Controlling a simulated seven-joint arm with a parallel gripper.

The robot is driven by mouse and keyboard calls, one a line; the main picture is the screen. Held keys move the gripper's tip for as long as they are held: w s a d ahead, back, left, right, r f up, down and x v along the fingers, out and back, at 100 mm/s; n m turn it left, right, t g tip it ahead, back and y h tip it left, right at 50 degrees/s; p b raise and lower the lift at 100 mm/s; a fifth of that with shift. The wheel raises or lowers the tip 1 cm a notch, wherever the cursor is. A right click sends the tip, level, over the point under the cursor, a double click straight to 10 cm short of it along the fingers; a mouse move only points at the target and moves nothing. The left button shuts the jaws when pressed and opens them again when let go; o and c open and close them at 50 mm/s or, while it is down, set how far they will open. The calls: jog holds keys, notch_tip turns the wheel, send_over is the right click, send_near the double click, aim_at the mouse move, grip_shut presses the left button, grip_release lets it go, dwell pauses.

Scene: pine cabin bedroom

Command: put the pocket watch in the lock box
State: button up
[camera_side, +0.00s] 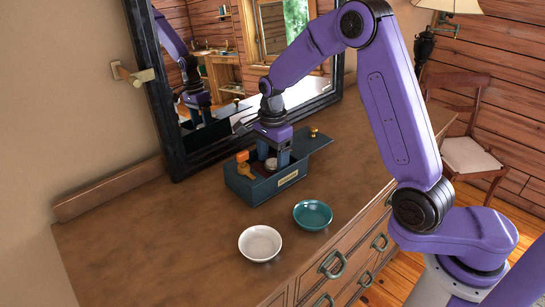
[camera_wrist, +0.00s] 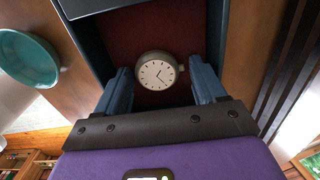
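The lock box (camera_side: 262,190) is dark blue-green with a dark red lining and a label on its front; it stands open on the dresser top. The pocket watch (camera_wrist: 157,73), with a pale round dial, is face up against the red lining in the wrist view. It also shows in the side view (camera_side: 271,163) inside the box opening. My gripper (camera_side: 273,160) points down into the box. Its blue fingers stand apart on either side of the watch in the wrist view (camera_wrist: 163,75), with a visible gap at the right finger. Whether the left finger touches it is unclear.
A flat dark lid or panel with a brass knob (camera_side: 313,132) extends right of the box. An orange fitting (camera_side: 243,163) is at its left wall. A teal bowl (camera_side: 313,215) and a white bowl (camera_side: 260,243) stand in front. A mirror (camera_side: 240,100) stands behind. The dresser's left is clear.

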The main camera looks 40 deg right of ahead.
aim_at(271, 163)
jog(key=shift+r, duration=0.1)
notch_tip(271, 163, up, 12)
dwell(0.5)
jog(key=s+a+f+n, duration=0.1)
jog(key=s+a+n, duration=0.5)
jog(key=s+n, duration=0.65)
jog(key=s+d+f+n, duration=0.2)
jog(key=s+d+n, duration=0.1)
jog(key=s+n, duration=0.6)
jog(key=s+d+f+n, duration=0.1)
jog(key=s+d+n, duration=0.2)
jog(key=s+n, duration=0.6)
jog(key=shift+s+d+f, duration=0.25)
jog(key=shift+s+f, duration=0.15)
jog(key=shift+s, duration=0.35)
jog(key=shift+n, duration=0.25)
